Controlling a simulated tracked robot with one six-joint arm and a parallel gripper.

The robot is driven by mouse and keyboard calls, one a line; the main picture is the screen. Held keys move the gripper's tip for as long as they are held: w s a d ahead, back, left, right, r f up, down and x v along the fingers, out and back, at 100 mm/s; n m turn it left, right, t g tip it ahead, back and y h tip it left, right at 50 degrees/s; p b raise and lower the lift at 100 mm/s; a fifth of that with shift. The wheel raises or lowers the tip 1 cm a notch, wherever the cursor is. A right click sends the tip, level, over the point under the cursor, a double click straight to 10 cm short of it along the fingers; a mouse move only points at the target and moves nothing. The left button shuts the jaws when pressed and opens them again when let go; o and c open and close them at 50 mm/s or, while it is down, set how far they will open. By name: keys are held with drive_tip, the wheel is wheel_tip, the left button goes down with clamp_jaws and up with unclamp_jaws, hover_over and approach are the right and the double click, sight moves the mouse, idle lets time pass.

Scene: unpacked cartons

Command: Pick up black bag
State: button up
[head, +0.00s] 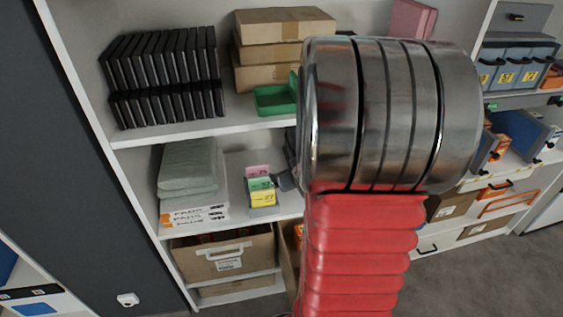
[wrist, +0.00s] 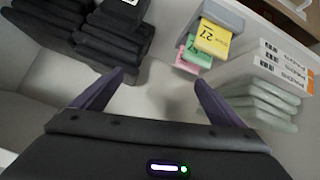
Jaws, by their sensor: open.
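Black soft, folded items, which look like stacked black bags (wrist: 112,38), lie on the shelf in the upper left of the wrist view. They form two piles side by side, and a white label shows at the top edge. I cannot tell single bags apart well. My gripper (wrist: 155,92) is open and empty, its two dark purple fingers spread over bare white shelf. The left fingertip is close to the nearer black pile; I cannot tell whether it touches. In the head view my arm hides most of this spot.
Sticky-note pads in yellow, green and pink (wrist: 205,42) sit in a grey holder. Grey-green packs (head: 188,168) lie on white boxes (head: 195,215). Black cases (head: 165,75) and a green tray (head: 273,99) stand on the shelf above. Bare shelf lies between my fingers.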

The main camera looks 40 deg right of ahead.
drive_tip(key=s+d+f+m+t+h, duration=0.1)
drive_tip(key=s+d+f+m+t, duration=0.1)
drive_tip(key=s+d+f, duration=0.7)
wheel_tip(320, 180, down, 2)
drive_tip(key=shift+s+f+m+t, duration=0.15)
drive_tip(key=shift+m+t, duration=0.15)
drive_tip(key=shift+t, duration=0.2)
drive_tip(key=shift+d, duration=0.1)
drive_tip(key=shift+x, duration=4.25)
drive_tip(key=shift+x, duration=2.65)
drive_tip(key=shift+d, duration=0.15)
drive_tip(key=shift+c, duration=0.2)
